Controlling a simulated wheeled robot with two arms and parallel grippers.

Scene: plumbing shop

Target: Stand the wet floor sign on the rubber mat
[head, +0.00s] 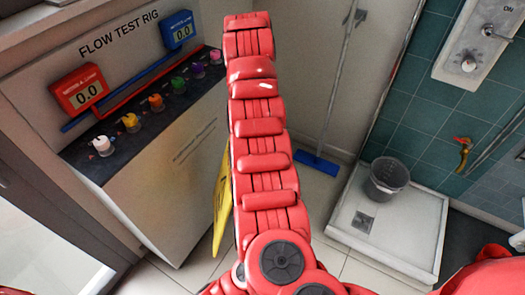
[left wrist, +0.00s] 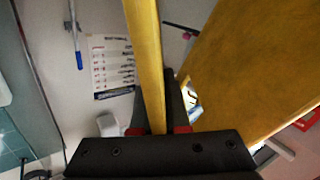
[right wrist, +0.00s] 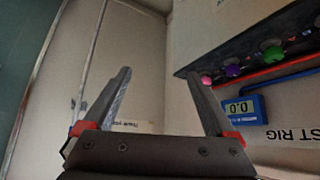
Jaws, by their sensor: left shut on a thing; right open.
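The yellow wet floor sign (head: 221,205) shows in the head view as a tilted strip, mostly hidden behind a red arm of mine. In the left wrist view my left gripper (left wrist: 157,105) is shut on a narrow yellow edge of the sign (left wrist: 146,50). A broad yellow panel (left wrist: 250,60) spreads to the right of that edge. My right gripper (right wrist: 165,85) is open and empty in the right wrist view, near the flow test rig. Neither gripper's fingers show in the head view.
The flow test rig (head: 165,185) stands at the left. A grey bucket (head: 387,178) sits on a white shower tray (head: 405,225) at the right. A blue squeegee (head: 318,162) leans at the back. A dark floor patch (head: 462,238) lies beyond the tray's right edge.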

